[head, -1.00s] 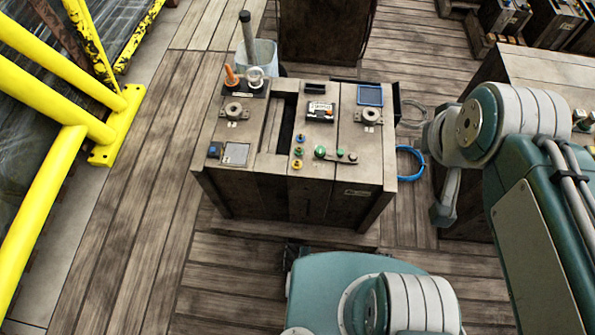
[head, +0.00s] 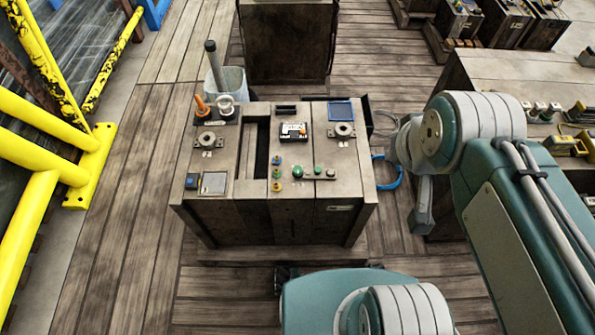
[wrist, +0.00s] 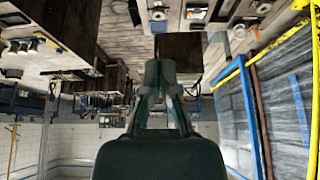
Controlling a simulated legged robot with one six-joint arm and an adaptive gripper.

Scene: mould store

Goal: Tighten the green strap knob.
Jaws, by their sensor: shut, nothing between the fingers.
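A round green knob (head: 298,173) stands on the top of a grey bench, near its front edge and right of the middle. A short strip with smaller knobs lies just to its right; how the parts join is too small to tell. My gripper (wrist: 159,72) shows in the wrist view with its fingers together and nothing between them. The wrist view looks out over the room upside down, and I cannot pick out the green knob there. In the head view my arm is to the right of the bench, well apart from the knob; the fingertips cannot be made out.
The bench (head: 224,169) also bears a slot, orange and grey handles, a small display box (head: 293,132) and coloured buttons. A blue hose (head: 388,172) lies on the floor to its right. Yellow rails (head: 92,165) stand at left. Plank floor between is clear.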

